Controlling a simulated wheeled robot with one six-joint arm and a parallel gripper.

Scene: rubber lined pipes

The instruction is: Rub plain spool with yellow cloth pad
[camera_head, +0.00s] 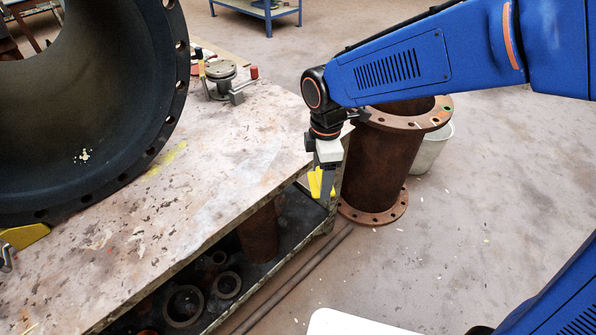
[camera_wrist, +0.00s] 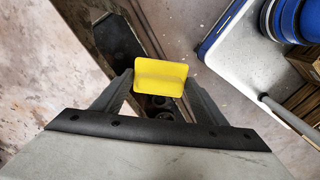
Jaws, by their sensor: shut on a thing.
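The yellow pad (camera_head: 315,184) is held between the fingers of my gripper (camera_head: 324,190), at the table's right edge. In the wrist view, the yellow pad (camera_wrist: 160,78) sits between the two dark fingertips of my gripper (camera_wrist: 161,84). The rusty brown flanged spool (camera_head: 380,168) stands upright on the floor, right of the table and just behind my gripper in the head view. My arm covers part of its top. I cannot tell the exact gap between pad and spool; no contact is visible.
A worn table (camera_head: 210,190) carries a large dark flanged pipe (camera_head: 85,110) and a small metal fitting (camera_head: 222,72). Its lower shelf holds several rings (camera_head: 183,305). A white bucket (camera_head: 432,150) stands behind the spool. The floor (camera_head: 480,220) to the right is open.

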